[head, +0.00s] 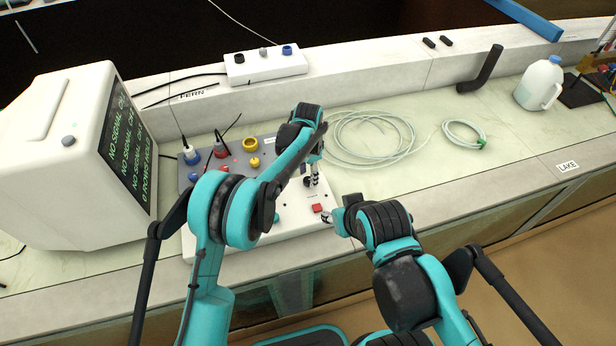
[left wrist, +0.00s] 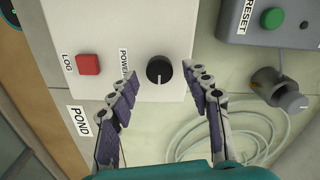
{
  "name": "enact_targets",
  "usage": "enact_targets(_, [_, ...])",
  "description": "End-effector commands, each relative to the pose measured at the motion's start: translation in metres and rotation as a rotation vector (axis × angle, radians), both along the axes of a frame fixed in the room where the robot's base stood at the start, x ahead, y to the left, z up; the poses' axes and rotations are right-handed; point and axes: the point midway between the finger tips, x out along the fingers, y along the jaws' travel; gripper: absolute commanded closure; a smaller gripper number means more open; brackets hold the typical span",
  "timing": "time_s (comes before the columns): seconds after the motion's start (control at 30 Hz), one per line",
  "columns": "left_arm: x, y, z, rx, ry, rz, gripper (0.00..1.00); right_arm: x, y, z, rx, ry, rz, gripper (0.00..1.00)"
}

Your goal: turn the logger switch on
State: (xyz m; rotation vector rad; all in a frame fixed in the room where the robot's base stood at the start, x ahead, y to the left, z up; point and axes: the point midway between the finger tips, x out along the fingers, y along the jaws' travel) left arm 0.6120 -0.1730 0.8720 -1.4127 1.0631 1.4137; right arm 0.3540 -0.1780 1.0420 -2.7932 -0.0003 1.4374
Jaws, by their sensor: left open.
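A white control panel (left wrist: 112,20) carries a red square switch (left wrist: 88,64) labelled LOG and a round black knob (left wrist: 160,70) labelled POWER. In the head view the red switch (head: 317,208) shows on the panel near its front right. My left gripper (left wrist: 161,82) is open and empty, its fingers on either side of the black knob in the left wrist view. The red switch lies outside the fingers, to the left. In the head view my left gripper (head: 312,181) hangs over the panel and covers part of it. My right gripper (head: 334,219) is close to the panel's right edge; its jaws are unclear.
A grey box with a green RESET button (left wrist: 272,18) and a grey knob fitting (left wrist: 290,98) lie to the right in the wrist view. A monitor (head: 75,155) stands left, coiled hose (head: 372,140) and a white jug (head: 538,84) right.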

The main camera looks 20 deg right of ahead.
Motion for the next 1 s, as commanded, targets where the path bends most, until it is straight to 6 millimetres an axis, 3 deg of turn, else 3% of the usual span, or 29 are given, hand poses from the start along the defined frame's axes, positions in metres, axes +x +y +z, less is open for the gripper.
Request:
enact_targets(0.3, [0.0, 0.0, 0.069, 0.0, 0.0, 0.0, 0.51, 0.0, 0.0, 0.0, 0.0, 0.0, 0.0, 0.6])
enact_targets(0.5, [0.0, 0.0, 0.098, 0.0, 0.0, 0.0, 0.51, 0.0, 0.0, 0.0, 0.0, 0.0, 0.0, 0.6])
enact_targets(1.0, [0.0, 0.0, 0.107, 0.0, 0.0, 0.0, 0.51, 0.0, 0.0, 0.0, 0.0, 0.0, 0.0, 0.6])
